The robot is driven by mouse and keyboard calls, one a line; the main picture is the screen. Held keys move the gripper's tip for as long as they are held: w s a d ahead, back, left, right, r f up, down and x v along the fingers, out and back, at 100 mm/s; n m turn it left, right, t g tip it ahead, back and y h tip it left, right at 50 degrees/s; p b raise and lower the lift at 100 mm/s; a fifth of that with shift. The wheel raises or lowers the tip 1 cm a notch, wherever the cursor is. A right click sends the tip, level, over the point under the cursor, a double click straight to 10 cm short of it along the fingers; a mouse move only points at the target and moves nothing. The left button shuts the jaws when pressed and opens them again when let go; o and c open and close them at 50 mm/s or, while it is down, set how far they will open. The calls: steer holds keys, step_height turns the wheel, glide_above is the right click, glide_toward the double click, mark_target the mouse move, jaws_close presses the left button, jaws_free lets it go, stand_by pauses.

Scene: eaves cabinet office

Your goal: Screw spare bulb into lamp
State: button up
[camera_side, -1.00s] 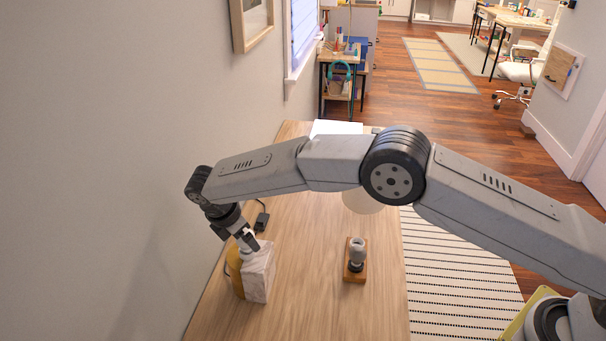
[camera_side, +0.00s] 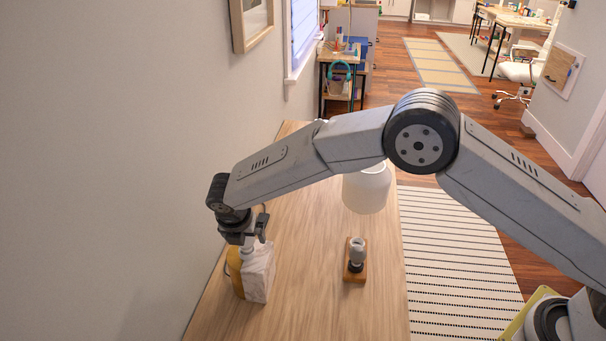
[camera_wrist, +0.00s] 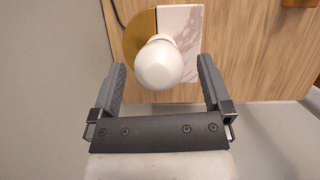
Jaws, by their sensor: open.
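A white rounded bulb (camera_wrist: 158,62) shows in the wrist view over a marble-and-gold block (camera_wrist: 180,22). In the side view only a small pale part of the bulb (camera_side: 247,246) shows beneath my gripper, above the block (camera_side: 259,275). My gripper (camera_side: 248,236) points down over it, open, with one finger on each side of the bulb in the wrist view and gaps between. The lamp (camera_side: 356,256) stands to the right on the desk, a small wooden base with a dark collar and a pale upright top piece.
A large white rounded vessel or shade (camera_side: 367,190) is partly hidden behind my arm, beyond the lamp. The wooden desk (camera_side: 312,290) is bare between block and lamp. A wall (camera_side: 110,170) runs along the left. A corner of the wooden base (camera_wrist: 298,3) shows in the wrist view.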

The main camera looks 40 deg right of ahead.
steer(key=n+y, duration=0.1)
steer(key=n, duration=0.3)
steer(key=shift+d+t, duration=0.15)
steer(key=shift+t, duration=0.25)
steer(key=shift+n+y, duration=0.8)
steer(key=shift+n, duration=1.2)
steer(key=c, duration=1.3)
steer(key=shift+c, duration=0.2)
